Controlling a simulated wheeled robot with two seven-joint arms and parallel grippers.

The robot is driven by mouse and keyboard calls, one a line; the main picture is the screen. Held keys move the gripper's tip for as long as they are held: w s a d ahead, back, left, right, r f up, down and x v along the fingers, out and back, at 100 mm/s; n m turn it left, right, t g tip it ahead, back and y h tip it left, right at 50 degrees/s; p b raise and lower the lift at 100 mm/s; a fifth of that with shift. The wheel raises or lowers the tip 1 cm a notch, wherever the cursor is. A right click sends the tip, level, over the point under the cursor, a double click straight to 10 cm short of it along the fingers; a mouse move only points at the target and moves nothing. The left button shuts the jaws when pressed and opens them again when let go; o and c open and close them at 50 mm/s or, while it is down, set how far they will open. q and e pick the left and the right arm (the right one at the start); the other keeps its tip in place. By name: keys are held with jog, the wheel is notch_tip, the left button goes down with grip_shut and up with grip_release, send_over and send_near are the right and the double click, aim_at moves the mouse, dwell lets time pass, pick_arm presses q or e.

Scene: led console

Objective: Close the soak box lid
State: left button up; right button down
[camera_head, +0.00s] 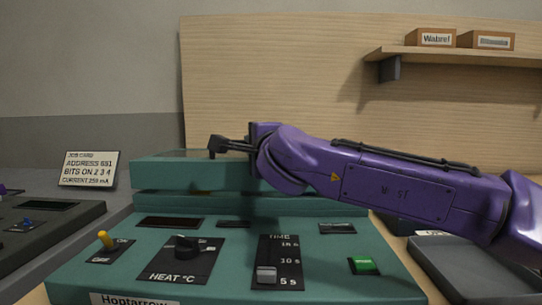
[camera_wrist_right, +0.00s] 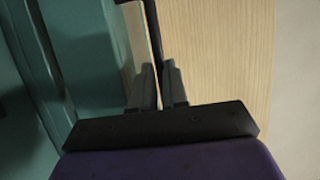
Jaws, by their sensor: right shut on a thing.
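The teal console has a raised box at its back, the soak box, with a thick slab-like lid (camera_head: 165,172) on top. The lid looks about level, with a dark line below its front edge; whether it is fully down I cannot tell. My right gripper (camera_head: 228,146) is at the lid's top, its arm hiding the lid's right part. In the right wrist view the gripper (camera_wrist_right: 158,85) is shut on a thin dark bar (camera_wrist_right: 152,30), which looks like the lid's handle. Teal surfaces (camera_wrist_right: 88,45) lie left of the fingers.
The console's front carries a heat knob (camera_head: 187,245), a time slider (camera_head: 267,274), a yellow toggle (camera_head: 104,239) and a green button (camera_head: 363,265). A job card (camera_head: 89,169) stands at left. A grey tray (camera_head: 470,268) lies at right. A wooden board stands behind.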

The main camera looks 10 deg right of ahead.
jog(key=shift+s+a+f+n+t+b, duration=0.15)
jog(key=shift+s+f+b, duration=0.05)
jog(key=shift+f+b, duration=0.25)
jog(key=shift+s+a+f+n+t+b, duration=0.15)
jog(key=shift+f+b, duration=0.15)
jog(key=shift+f, duration=0.1)
pick_arm(q)
jog(key=f, duration=0.2)
jog(key=shift+w+d+f, duration=0.15)
jog(key=shift+w+f, duration=0.15)
pick_arm(e)
jog(key=shift+f, duration=0.1)
jog(key=c, duration=1.4)
grip_release()
jog(key=shift+w+a, duration=0.1)
jog(key=shift+a, duration=0.05)
